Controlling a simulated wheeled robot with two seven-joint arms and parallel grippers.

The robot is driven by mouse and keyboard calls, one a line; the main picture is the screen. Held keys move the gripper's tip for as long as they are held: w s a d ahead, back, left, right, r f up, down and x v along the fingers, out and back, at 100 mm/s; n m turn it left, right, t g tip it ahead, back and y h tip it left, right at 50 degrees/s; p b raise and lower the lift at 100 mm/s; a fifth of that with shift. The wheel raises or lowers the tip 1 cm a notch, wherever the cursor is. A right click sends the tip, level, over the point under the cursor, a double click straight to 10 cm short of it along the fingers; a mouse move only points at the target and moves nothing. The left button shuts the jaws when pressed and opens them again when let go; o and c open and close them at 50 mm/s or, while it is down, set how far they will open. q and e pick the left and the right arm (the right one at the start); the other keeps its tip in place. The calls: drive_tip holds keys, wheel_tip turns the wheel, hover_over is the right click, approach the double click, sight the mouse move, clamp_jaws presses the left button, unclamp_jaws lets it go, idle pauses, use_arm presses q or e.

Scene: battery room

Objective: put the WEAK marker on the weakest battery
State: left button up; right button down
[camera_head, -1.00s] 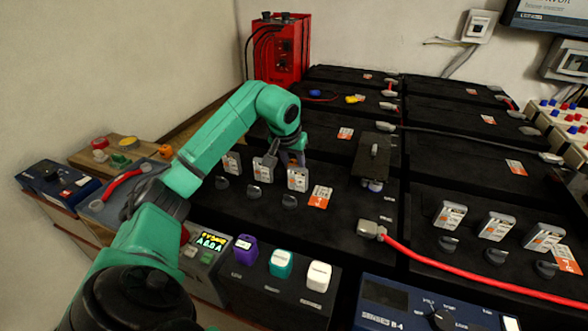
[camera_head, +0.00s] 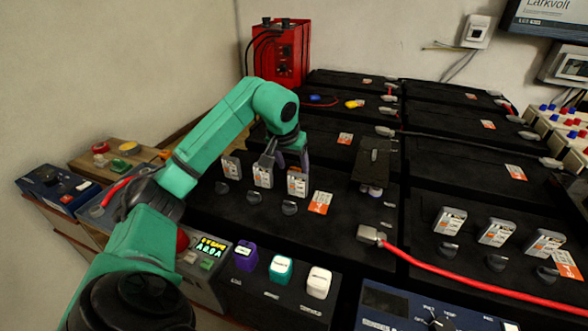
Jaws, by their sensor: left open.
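Large black batteries fill the bench; the near left one (camera_head: 335,228) carries several small upright grey units with orange-and-white faces, including a left (camera_head: 231,167), a middle (camera_head: 263,175) and a right one (camera_head: 297,182). My left gripper (camera_head: 285,157) is open just above and behind the middle and right units, and I see nothing held in it. Purple (camera_head: 245,252), teal (camera_head: 281,269) and white (camera_head: 318,282) blocks stand in a row on a black holder at the front. Their lettering is too small to read, so I cannot tell which is the WEAK marker. My right gripper is not in view.
A red cable (camera_head: 470,278) crosses the near right battery. A dark box-shaped device (camera_head: 372,165) stands at the middle of the bench. A red charger unit (camera_head: 280,52) is at the back left. A blue panel with a knob (camera_head: 400,308) is at the front.

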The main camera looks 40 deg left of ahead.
use_arm(q)
drive_tip(key=p+v, duration=0.1)
drive_tip(key=v, duration=0.8)
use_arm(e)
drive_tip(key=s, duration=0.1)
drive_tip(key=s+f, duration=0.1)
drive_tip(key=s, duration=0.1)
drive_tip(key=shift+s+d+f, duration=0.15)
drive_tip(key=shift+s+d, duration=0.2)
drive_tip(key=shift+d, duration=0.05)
use_arm(q)
drive_tip(key=shift+s+r, duration=0.1)
